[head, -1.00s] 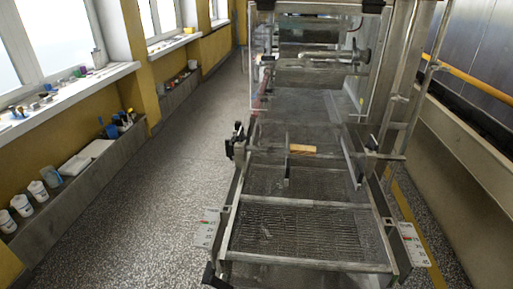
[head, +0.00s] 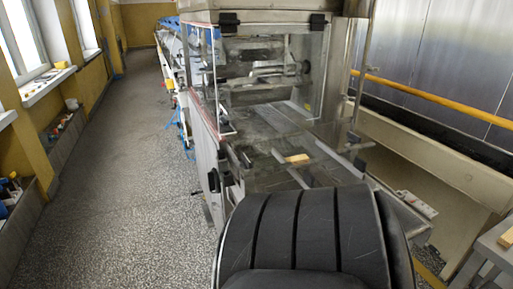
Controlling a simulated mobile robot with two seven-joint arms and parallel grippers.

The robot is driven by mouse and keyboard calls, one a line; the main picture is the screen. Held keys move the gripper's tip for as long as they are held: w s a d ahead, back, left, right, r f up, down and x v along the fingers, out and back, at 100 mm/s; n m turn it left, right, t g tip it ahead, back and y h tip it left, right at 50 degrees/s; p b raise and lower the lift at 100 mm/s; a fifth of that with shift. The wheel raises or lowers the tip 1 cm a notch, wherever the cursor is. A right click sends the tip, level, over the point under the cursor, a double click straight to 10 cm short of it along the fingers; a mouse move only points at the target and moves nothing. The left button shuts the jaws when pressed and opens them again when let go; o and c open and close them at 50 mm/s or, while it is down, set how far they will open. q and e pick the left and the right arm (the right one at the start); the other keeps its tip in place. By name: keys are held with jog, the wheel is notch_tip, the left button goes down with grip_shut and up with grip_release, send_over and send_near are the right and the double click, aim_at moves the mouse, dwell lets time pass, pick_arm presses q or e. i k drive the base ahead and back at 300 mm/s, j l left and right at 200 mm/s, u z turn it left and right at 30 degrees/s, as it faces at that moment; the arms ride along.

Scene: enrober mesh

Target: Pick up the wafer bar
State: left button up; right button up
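The wafer bar (head: 298,158) is a small tan block. It lies on the flat grey infeed part of the enrober machine (head: 262,120), just in front of the clear-walled housing. A large black ribbed part, which seems to be one of my arm links, fills the lower middle of the head view and hides much of the mesh belt in front of the bar. Neither of my grippers shows in the head view.
A metal side rail (head: 350,160) runs right of the bar. A yellow pipe (head: 430,95) and a long trough (head: 440,165) line the right wall. A grey table (head: 495,250) with a tan piece on it stands at lower right. The speckled floor (head: 120,180) is clear on the left.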

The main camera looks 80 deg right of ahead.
aim_at(296, 159)
jog(key=i+z, duration=0.2)
jog(key=z, duration=0.2)
jog(key=i+z, duration=0.15)
jog(key=z, duration=0.25)
jog(key=i+z, duration=0.2)
jog(key=z, duration=0.2)
jog(key=i+j+z, duration=0.15)
jog(key=z, duration=0.25)
jog(key=i+z, duration=0.15)
jog(key=z, duration=0.3)
jog(key=i+j+z, duration=0.1)
jog(key=z, duration=0.3)
jog(key=i+j+z, duration=0.1)
jog(key=z, duration=0.35)
jog(key=i+j+z, duration=0.15)
jog(key=z, duration=0.25)
